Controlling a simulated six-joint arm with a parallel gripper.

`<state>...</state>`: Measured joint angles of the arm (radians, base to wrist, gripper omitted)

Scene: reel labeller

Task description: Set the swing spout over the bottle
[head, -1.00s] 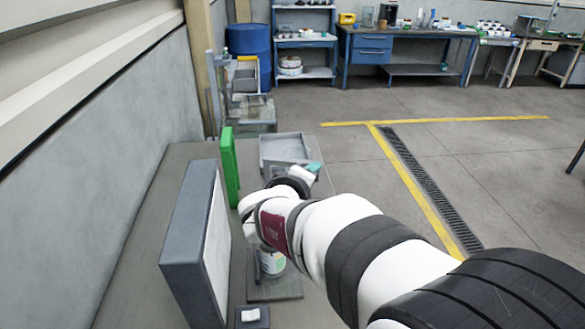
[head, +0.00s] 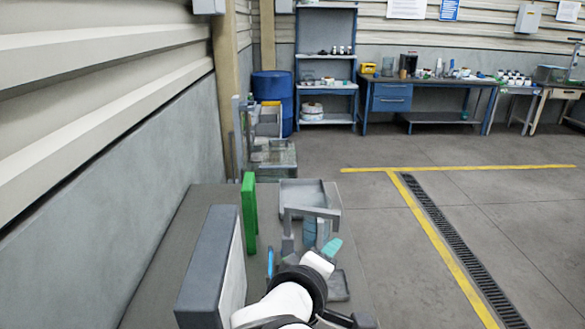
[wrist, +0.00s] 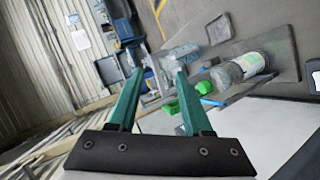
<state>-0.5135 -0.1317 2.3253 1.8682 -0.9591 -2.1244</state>
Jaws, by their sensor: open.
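My gripper (head: 320,240) shows teal fingers in the head view and reaches forward over the bench. In the wrist view my gripper (wrist: 157,73) is open, with nothing between its fingertips. The bottle (wrist: 245,66), pale with a green-marked label, stands on a dark plate (wrist: 277,50) to the right of the fingers, apart from them. The bottle is hidden behind my arm in the head view. A grey bracket-like arm on a post (head: 287,243) stands just beyond my fingers; I cannot tell for sure whether it is the swing spout.
A large grey panel (head: 207,265) and a green panel (head: 249,213) stand left of my arm. A grey tray (head: 302,189) lies at the bench's far end. A blue upright piece (head: 270,262) is close to my wrist. The floor right of the bench is clear.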

